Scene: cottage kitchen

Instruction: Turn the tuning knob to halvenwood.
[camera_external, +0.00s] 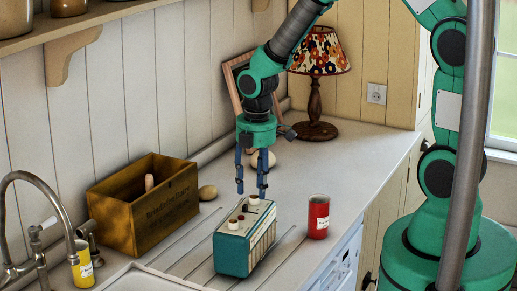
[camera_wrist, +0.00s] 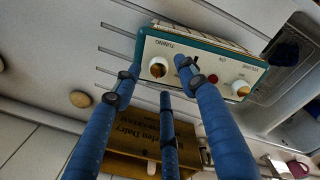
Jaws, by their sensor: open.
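A teal and cream radio (camera_external: 234,256) stands on the counter with its control panel facing up. Its tuning knob (camera_wrist: 158,67), cream with a brownish centre, sits beside the word TUNING. In the external view the tuning knob (camera_external: 254,201) appears to be the farther one. A second cream knob (camera_wrist: 240,90) is at the other end, with a small red part (camera_wrist: 212,79) between them. My gripper (camera_external: 251,191) points down above the radio's far end. Its blue fingers are open and spread around the knob in the wrist view, apparently without touching. No station name is legible.
A red can (camera_external: 318,217) stands right of the radio. A wooden crate (camera_external: 142,208) is to the left, with an egg-like object (camera_external: 208,192) beside it. A lamp (camera_external: 316,105) and picture frame stand behind. The sink and faucet (camera_external: 22,180) are at front left.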

